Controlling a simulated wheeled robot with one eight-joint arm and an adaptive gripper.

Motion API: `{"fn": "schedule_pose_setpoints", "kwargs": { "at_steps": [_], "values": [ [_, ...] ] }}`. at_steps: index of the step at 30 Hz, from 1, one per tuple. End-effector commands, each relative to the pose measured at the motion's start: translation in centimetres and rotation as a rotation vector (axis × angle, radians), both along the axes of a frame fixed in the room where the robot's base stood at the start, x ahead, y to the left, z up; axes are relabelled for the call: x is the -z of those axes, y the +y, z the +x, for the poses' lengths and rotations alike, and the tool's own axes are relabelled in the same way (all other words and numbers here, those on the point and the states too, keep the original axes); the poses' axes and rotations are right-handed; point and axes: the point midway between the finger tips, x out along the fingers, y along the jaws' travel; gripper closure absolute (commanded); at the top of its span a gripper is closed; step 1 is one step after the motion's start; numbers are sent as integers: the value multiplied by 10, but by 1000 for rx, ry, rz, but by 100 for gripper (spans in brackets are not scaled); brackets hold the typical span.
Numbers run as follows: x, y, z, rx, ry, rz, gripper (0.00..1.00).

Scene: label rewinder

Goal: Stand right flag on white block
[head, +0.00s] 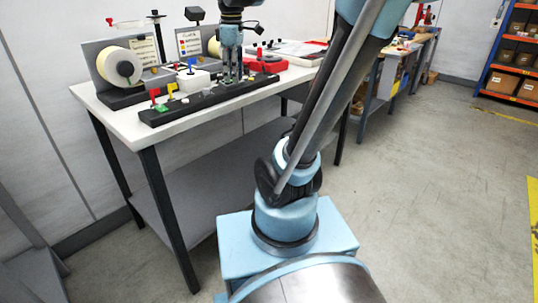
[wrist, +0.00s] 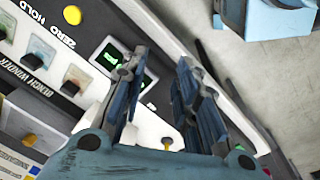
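In the head view, a red flag (head: 154,92) and a yellow flag (head: 172,88) stand at the left of the black panel on the table. A small blue flag (head: 191,62) shows at the white block (head: 194,80); whether it stands on the block or behind it I cannot tell. My gripper (head: 230,78) points down over the panel, to the right of the white block. In the wrist view my gripper (wrist: 158,95) has its two fingers apart, with no flag visible between them. A green-lit display (wrist: 110,57) shows below the fingers.
The black control panel (head: 160,115) runs along the white table's front edge (head: 125,122). A label roll (head: 119,67) on its stand is behind at the left. A red tool or holder (head: 268,65) lies to the right of my gripper. Buttons and coloured squares (wrist: 42,52) line the panel.

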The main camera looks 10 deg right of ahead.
Motion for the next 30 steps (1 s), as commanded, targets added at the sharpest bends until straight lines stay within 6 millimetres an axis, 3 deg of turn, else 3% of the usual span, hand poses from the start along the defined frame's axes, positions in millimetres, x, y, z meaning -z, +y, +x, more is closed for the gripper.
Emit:
{"fn": "schedule_pose_setpoints", "kwargs": {
  "at_steps": [9,18,24,30],
  "values": [
    [88,-42,-76,462,-35,48,72],
    [186,-69,-145,913,-71,110,72],
    [223,-78,-168,1081,-84,135,72],
    [230,-80,-171,1117,-87,141,72]
  ]
}}
